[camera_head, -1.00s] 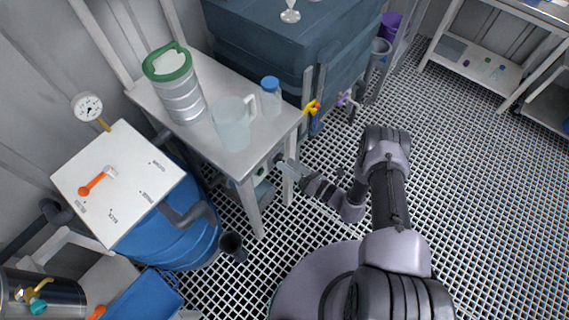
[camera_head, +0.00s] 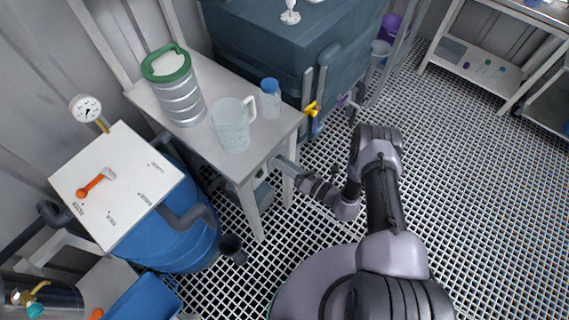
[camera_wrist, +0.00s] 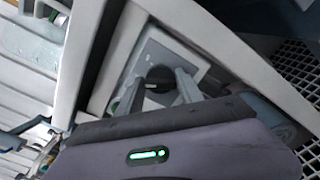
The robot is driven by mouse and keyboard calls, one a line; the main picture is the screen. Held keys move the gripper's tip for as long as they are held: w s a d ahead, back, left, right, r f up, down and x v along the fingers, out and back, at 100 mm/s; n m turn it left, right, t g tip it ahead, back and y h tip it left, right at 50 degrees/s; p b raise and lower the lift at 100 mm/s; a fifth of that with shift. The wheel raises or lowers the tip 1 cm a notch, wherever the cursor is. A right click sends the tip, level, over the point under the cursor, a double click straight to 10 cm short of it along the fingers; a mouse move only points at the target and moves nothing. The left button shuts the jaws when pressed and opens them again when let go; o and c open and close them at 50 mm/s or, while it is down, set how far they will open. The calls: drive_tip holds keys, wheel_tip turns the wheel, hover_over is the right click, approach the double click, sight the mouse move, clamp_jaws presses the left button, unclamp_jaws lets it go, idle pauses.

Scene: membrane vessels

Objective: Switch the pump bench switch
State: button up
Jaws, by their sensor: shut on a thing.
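The pump bench switch shows in the wrist view as a black round knob (camera_wrist: 159,74) on a light grey plate (camera_wrist: 152,50), set in an opening framed by pale bench members. My gripper (camera_wrist: 161,84) has one finger on each side of the knob and is shut on it. In the head view my gripper (camera_head: 285,165) reaches in under the front right edge of the white bench (camera_head: 262,142). The switch itself is hidden there by the bench edge and my gripper.
On the bench stand a clear jug (camera_head: 232,128), a blue-capped bottle (camera_head: 270,102) and a metal canister with a green rim (camera_head: 180,95). A bench leg (camera_head: 250,210) is left of my gripper. A dark tank (camera_head: 285,60) with a yellow valve (camera_head: 311,108) stands behind. Grating floor at right is clear.

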drive_tip(key=shift+f+m+b, duration=0.1)
drive_tip(key=shift+m+b, duration=3.15)
drive_tip(key=shift+m, duration=2.55)
drive_tip(key=o, duration=1.3)
drive_tip(key=p+v, duration=0.4)
drive_tip(key=v, duration=1.3)
drive_tip(key=shift+s+d, duration=0.15)
drive_tip(key=shift+d, duration=0.05)
